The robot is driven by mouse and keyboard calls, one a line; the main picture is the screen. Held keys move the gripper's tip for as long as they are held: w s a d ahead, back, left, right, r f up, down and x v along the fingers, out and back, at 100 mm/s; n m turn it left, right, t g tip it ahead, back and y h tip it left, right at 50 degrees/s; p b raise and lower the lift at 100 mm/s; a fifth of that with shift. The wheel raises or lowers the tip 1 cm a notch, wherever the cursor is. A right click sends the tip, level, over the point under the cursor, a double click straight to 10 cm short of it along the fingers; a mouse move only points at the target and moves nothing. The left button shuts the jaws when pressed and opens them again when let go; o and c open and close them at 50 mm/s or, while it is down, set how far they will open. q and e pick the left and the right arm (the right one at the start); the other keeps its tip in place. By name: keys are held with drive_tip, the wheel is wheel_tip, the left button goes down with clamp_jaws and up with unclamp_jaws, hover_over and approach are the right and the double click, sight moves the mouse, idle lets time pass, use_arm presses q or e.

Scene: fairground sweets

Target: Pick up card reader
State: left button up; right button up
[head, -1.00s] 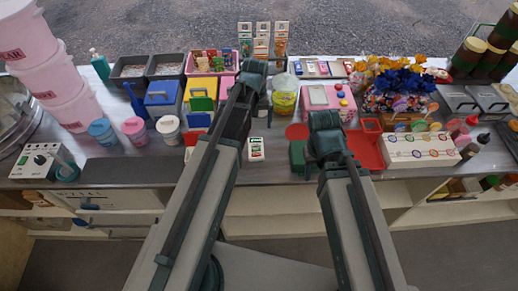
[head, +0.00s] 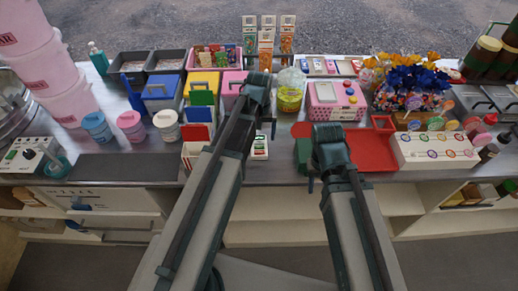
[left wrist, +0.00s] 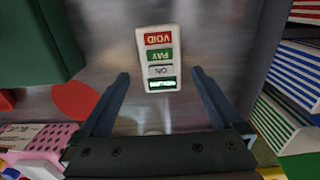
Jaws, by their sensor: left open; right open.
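The card reader (head: 260,147) is a small white device lying flat near the counter's front edge, partly behind my left forearm in the head view. In the left wrist view the card reader (left wrist: 159,62) shows red VOID, green PAY and pale ON bands and a dark display. My left gripper (left wrist: 160,85) is open above it, with a finger on either side of its display end in the picture. It appears apart from the reader. In the head view my left gripper (head: 265,122) is mostly hidden by its arm. My right gripper (head: 312,178) is open, largely hidden beside its wrist.
A dark green box (head: 302,153) and a red disc (head: 300,130) stand right of the reader. A red tray (head: 372,155) lies further right. Striped packets (left wrist: 285,120) stand close on the other side. Bare metal counter surrounds the reader.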

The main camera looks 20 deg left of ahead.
sight(259, 144)
use_arm(q)
wheel_tip(259, 144, down, 5)
drive_tip(key=b, duration=0.4)
drive_tip(key=shift+s+r, duration=0.15)
drive_tip(key=shift+r, duration=0.05)
drive_tip(key=shift+r, duration=0.1)
drive_tip(key=c, duration=1.5)
drive_tip(key=shift+o, duration=0.2)
drive_tip(key=shift+r+p, duration=0.2)
drive_tip(key=shift+p, duration=0.1)
